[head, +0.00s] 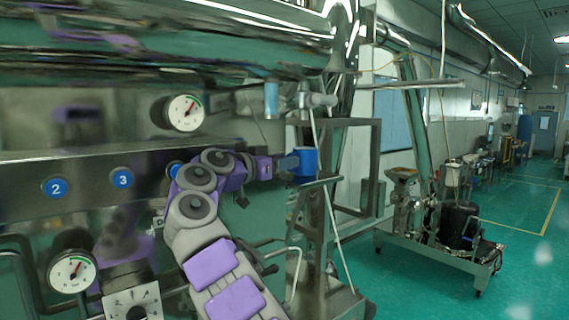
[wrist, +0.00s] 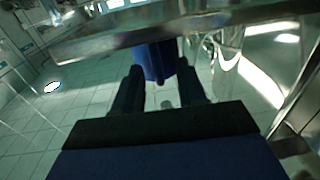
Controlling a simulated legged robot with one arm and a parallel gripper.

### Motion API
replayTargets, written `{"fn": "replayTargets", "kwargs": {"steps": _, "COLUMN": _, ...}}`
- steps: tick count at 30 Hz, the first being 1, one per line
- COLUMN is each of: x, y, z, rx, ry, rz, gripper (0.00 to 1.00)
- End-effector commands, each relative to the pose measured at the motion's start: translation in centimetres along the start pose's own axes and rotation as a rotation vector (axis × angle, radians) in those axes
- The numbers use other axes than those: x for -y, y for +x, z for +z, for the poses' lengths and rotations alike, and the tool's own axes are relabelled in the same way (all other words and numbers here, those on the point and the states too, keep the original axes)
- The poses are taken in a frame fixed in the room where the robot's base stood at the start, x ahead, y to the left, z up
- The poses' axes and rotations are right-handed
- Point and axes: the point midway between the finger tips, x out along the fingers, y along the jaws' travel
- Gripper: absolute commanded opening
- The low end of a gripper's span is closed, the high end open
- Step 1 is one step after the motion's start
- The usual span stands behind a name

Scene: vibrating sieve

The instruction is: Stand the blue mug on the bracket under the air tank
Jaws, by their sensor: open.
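The blue mug (head: 306,161) looks upright in the head view, just beyond my gripper (head: 287,163). In the wrist view the mug (wrist: 154,62) shows between and just past the two dark fingertips of my gripper (wrist: 160,84). The fingers are apart, and I cannot tell whether either touches the mug. A thin grey bracket plate (head: 318,183) lies right at the mug's base in the head view. A metal edge (wrist: 110,42) hides part of the mug in the wrist view. The large shiny tank (head: 190,55) runs across the top of the head view.
A pressure gauge (head: 184,112) and a panel with numbered blue buttons (head: 122,178) are at left, close to my arm. A metal frame (head: 352,165) stands behind the mug. A wheeled machine (head: 440,225) is at right. The green floor (head: 520,270) is open at far right.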

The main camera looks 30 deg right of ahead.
Motion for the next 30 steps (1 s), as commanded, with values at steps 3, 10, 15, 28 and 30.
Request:
{"fn": "replayTargets", "kwargs": {"steps": 3, "x": 0.1, "y": -2.4, "z": 0.0, "rx": -0.005, "ry": 0.002, "rz": -0.006, "gripper": 0.41}}
{"fn": "replayTargets", "kwargs": {"steps": 10, "x": 0.1, "y": -7.1, "z": 0.1, "rx": -0.001, "ry": 0.001, "rz": -0.003, "gripper": 0.41}}
{"fn": "replayTargets", "kwargs": {"steps": 15, "x": 0.1, "y": -9.7, "z": 0.0, "rx": -0.002, "ry": 0.000, "rz": -0.004, "gripper": 0.41}}
{"fn": "replayTargets", "kwargs": {"steps": 28, "x": 0.0, "y": -11.1, "z": 0.0, "rx": 0.000, "ry": 0.000, "rz": -0.001, "gripper": 0.41}}
{"fn": "replayTargets", "kwargs": {"steps": 30, "x": -0.1, "y": -11.1, "z": 0.0, "rx": 0.001, "ry": -0.006, "rz": 0.000, "gripper": 0.41}}
